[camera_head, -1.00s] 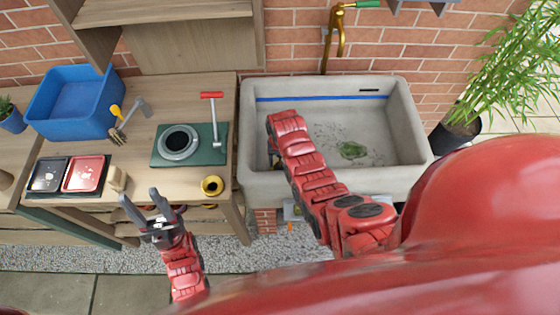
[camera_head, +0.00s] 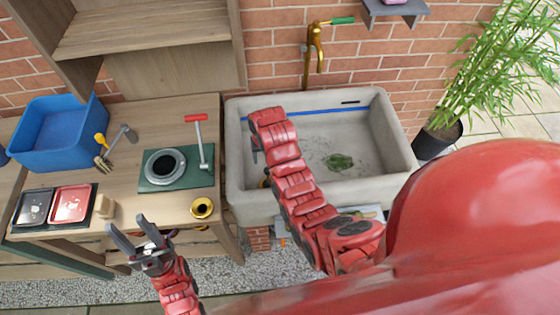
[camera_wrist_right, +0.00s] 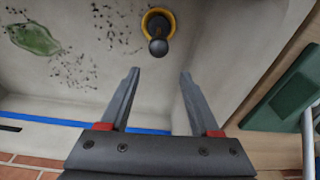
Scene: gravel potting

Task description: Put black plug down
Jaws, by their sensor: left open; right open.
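The black plug (camera_wrist_right: 158,46) is in the right wrist view, at the yellow drain ring (camera_wrist_right: 163,14) on the sink floor. Its round knob points toward the camera; whether it is fully seated I cannot tell. My right gripper (camera_wrist_right: 160,72) is open and empty, its fingertips apart from the plug, which lies just beyond the gap between them. In the head view my right arm hides most of that gripper and the plug, inside the left part of the grey sink (camera_head: 408,150). My left gripper (camera_head: 125,223) is open and empty in front of the bench.
A green leaf (camera_head: 339,161) and dark specks lie in the sink. The wooden bench (camera_head: 125,185) holds a blue bin (camera_head: 60,150), a green-based press (camera_head: 180,182), a brass ring (camera_head: 202,207) and two small trays. A brass tap (camera_head: 313,50) stands behind the sink.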

